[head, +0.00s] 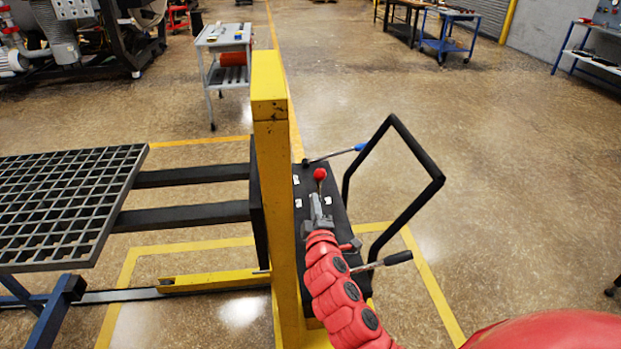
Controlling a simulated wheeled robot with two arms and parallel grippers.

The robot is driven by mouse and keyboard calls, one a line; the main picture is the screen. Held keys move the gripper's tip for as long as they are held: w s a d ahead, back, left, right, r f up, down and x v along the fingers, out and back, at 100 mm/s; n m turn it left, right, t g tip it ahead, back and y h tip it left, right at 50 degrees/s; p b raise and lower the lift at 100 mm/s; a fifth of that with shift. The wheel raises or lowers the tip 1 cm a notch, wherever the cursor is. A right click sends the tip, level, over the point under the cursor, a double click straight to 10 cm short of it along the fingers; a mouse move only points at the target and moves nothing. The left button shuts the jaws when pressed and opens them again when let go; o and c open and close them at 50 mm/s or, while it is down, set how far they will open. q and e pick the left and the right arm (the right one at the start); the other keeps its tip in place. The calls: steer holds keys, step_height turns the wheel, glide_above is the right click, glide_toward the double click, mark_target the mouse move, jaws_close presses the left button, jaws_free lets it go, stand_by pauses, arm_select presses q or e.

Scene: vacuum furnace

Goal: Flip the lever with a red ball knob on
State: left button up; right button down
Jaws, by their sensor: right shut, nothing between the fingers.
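The lever's red ball knob (320,174) stands up over the black panel (334,190) of the yellow lifting machine. Its thin rod runs down from the knob and is partly hidden behind my right gripper (317,197). That gripper is shut and empty, with its fingertips just below the knob in the picture, close to the rod. I cannot tell whether it touches the rod. My red right arm comes up from the lower right. My left gripper does not show.
A blue-tipped lever (340,155) and a black-handled lever (385,262) stick out nearby. A black handle frame (425,160) is at the right of the panel. The yellow mast (272,180) stands close at the left, with forks and a metal grate (65,195) beyond.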

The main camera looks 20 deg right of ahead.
mark_target(320, 175)
steer(key=p+x, duration=0.2)
steer(key=x, duration=0.7)
steer(key=shift+w, duration=0.35)
steer(key=shift+d+r, duration=0.15)
steer(key=shift+d, duration=0.05)
steer(key=s+d+m+p, duration=0.1)
steer(key=d+m, duration=0.3)
steer(key=d, duration=0.2)
steer(key=shift+s+f+m+p, duration=0.25)
steer(key=shift+s+m+p, duration=0.05)
steer(key=shift+s+p, duration=0.1)
steer(key=shift+s+d, duration=0.1)
